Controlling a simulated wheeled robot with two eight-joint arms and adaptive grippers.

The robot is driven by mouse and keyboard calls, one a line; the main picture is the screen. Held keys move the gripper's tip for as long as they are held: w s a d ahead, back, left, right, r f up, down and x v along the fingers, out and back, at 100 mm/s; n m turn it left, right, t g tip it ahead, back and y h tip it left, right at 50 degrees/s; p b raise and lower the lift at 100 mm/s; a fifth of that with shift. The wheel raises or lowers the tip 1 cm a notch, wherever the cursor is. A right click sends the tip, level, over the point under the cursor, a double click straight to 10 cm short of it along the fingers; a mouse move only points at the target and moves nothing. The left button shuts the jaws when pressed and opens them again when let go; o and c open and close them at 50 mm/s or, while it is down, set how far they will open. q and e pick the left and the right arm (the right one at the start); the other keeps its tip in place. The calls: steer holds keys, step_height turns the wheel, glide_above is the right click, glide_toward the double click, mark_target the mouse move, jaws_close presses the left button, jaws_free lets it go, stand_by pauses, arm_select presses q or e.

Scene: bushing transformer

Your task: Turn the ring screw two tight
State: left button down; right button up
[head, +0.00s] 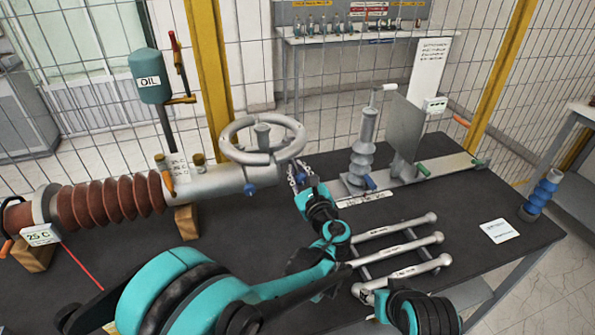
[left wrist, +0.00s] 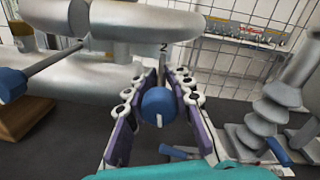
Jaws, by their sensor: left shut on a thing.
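The grey ring (head: 264,140) sits around the end of the bushing's grey metal body (head: 215,183). In the left wrist view, ring screw two is the blue round knob (left wrist: 158,104) below a "2" mark. My left gripper (left wrist: 160,108) is shut on this knob, with a finger pad on each side of it. In the head view my left gripper (head: 299,182) reaches up to the right side of the ring and hides most of that screw. Another blue screw (head: 249,190) sticks out at the ring's front and also shows in the left wrist view (left wrist: 12,84). My right gripper is out of view.
The brown ribbed bushing (head: 110,199) extends left on wooden blocks. Several long wrenches (head: 402,252) lie on a rack right of my left arm. A grey ribbed insulator (head: 364,150) stands behind them.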

mark_target(303, 181)
arm_select(q)
steer(key=shift+f, duration=0.1)
steer(key=c, duration=1.3)
jaws_free()
steer(key=shift+o, duration=0.2)
steer(key=v, duration=0.7)
steer(key=shift+s+d, duration=0.1)
steer(key=shift+s, duration=0.15)
